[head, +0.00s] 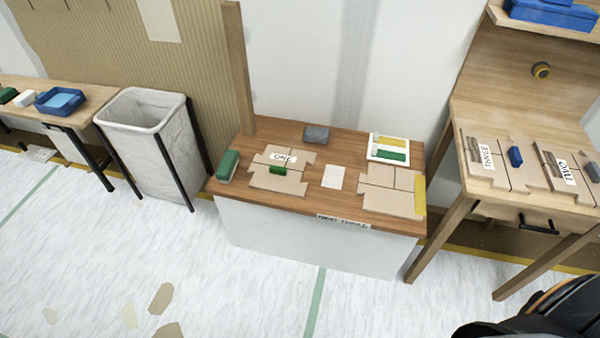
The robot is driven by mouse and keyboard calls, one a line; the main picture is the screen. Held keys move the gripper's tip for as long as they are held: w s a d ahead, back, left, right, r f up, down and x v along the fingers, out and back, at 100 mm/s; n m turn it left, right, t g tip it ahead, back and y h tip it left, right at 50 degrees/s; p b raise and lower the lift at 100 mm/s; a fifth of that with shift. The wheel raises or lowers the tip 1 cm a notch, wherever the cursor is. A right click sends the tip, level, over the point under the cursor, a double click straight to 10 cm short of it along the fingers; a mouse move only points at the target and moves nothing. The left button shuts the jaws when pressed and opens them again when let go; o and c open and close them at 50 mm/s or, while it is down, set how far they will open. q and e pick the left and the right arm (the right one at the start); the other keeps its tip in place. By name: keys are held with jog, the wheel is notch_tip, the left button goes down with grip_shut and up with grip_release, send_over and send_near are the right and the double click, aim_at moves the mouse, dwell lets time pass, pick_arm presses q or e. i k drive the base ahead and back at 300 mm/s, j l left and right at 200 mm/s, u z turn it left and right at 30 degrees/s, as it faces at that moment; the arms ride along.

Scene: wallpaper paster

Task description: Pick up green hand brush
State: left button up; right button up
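A green block with a pale underside (228,167), which looks like a hand brush, lies at the left end of the low wooden table (255,207). Other green things are in view: a small green piece (278,170) on the brown panels marked ONE, a green strip (392,155) on a white card, and a green object (8,95) on the far left bench. I cannot tell for sure which is the brush. Neither of my grippers shows in the head view.
A grey block (317,134) and brown panels (392,188) share the low table. A lined bin (150,135) stands to its left, a taller table (515,212) to its right. Paper scraps (162,298) lie on the open floor in front. A dark rounded shape fills the lower right corner.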

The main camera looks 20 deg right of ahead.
aim_at(225, 171)
jog(key=i+l, duration=0.15)
jog(key=i+l+u, duration=0.75)
jog(key=i+l, duration=0.05)
jog(key=l, duration=0.1)
